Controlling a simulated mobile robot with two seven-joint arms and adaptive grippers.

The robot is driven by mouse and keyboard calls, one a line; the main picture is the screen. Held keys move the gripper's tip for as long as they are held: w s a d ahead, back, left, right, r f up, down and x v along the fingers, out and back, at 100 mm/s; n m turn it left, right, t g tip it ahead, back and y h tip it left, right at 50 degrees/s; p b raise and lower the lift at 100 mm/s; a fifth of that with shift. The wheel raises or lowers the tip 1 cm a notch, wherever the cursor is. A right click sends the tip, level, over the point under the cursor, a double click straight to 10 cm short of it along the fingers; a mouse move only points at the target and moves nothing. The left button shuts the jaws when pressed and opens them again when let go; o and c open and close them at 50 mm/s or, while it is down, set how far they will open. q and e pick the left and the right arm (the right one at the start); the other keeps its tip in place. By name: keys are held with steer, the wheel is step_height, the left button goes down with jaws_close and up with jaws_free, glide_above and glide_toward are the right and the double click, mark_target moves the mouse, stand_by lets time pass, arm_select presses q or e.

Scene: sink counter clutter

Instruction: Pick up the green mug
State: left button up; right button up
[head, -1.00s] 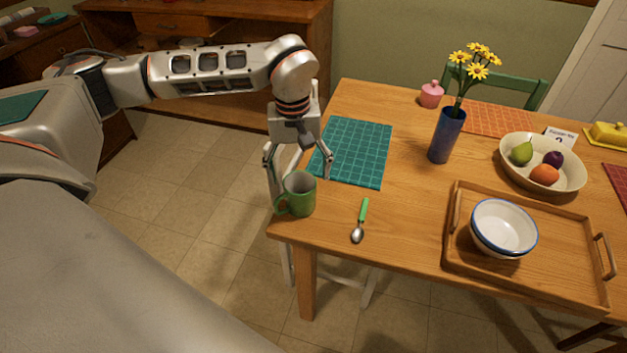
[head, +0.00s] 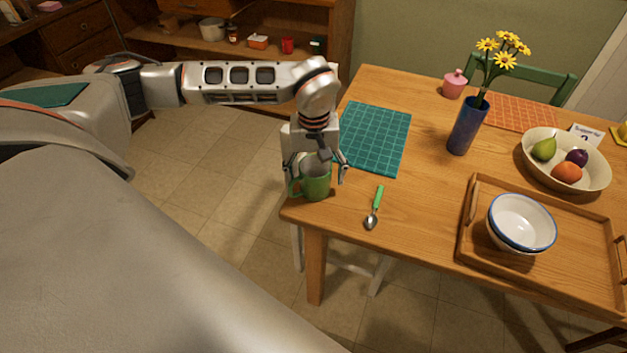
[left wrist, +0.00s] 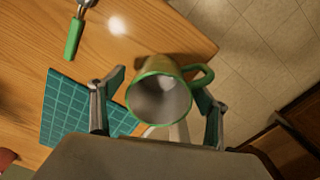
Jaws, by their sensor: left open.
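The green mug (head: 316,184) stands upright near the table's left front corner, its handle toward the left in the head view. My left gripper (head: 317,178) is open and pointing down at the mug, with one finger on each side of it. In the left wrist view the mug (left wrist: 160,97) shows its open mouth and pale inside between the two spread fingers (left wrist: 160,100). The handle lies close to the finger on the right there; I cannot tell whether they touch. My right gripper is not in view.
A green-handled spoon (head: 374,207) lies right of the mug, and a teal mat (head: 376,137) lies behind it. A wooden tray (head: 469,222) with bowls (head: 521,224), a blue vase (head: 467,126) and a fruit bowl (head: 598,186) stand farther right. The table edge is close to the mug.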

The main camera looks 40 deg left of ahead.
arm_select(q)
steer(key=c, duration=1.5)
steer(key=shift+o, duration=0.2)
steer(key=shift+r, duration=0.1)
